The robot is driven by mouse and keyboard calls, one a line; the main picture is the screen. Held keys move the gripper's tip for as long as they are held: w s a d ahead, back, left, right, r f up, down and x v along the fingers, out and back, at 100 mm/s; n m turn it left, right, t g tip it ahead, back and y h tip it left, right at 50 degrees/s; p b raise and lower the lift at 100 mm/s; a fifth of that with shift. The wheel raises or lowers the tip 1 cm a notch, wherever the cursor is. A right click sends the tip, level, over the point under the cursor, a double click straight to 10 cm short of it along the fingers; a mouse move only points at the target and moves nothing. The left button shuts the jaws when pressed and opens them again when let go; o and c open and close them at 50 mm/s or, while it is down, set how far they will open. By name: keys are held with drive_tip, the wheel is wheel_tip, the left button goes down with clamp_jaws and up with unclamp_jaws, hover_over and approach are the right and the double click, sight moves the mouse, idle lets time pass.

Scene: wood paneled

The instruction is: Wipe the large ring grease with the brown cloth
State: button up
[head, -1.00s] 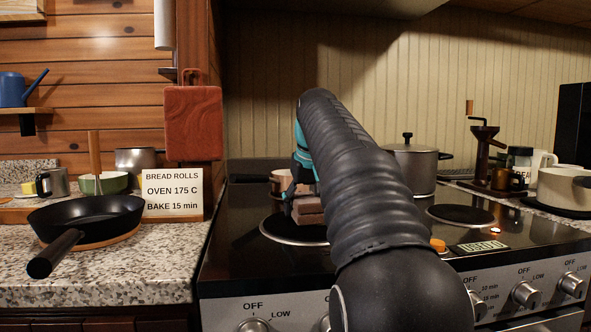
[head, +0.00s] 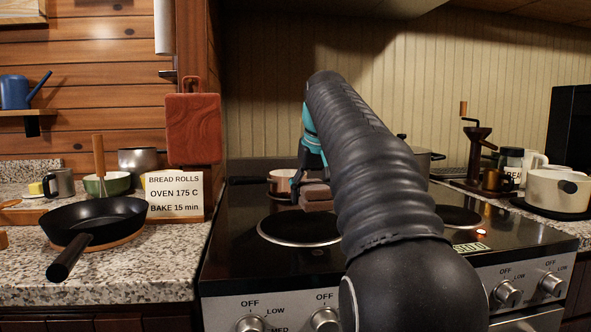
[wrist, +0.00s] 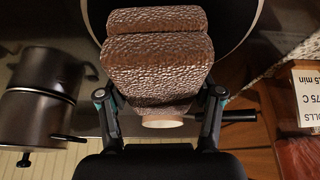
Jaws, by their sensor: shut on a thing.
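My gripper (head: 308,178) is shut on the brown cloth (head: 318,194), a folded, textured pad. The cloth also shows in the wrist view (wrist: 155,65), between my two fingers. The large ring (head: 290,229) is the dark round burner with a pale rim at the front left of the black stove top. The cloth appears over the back right part of this ring; I cannot tell whether it touches. My arm hides the ring's right edge. I make out no grease on the visible part; the cloth covers much of the ring in the wrist view.
A small copper pan (head: 281,184) stands close behind the cloth. A lidded pot (head: 424,162) is partly hidden behind my arm. A smaller ring (head: 458,217) lies to the right. A black frying pan (head: 97,217) and a recipe card (head: 174,195) stand on the left counter.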

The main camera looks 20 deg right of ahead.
sight(312, 182)
drive_tip(key=shift+r, duration=1.8)
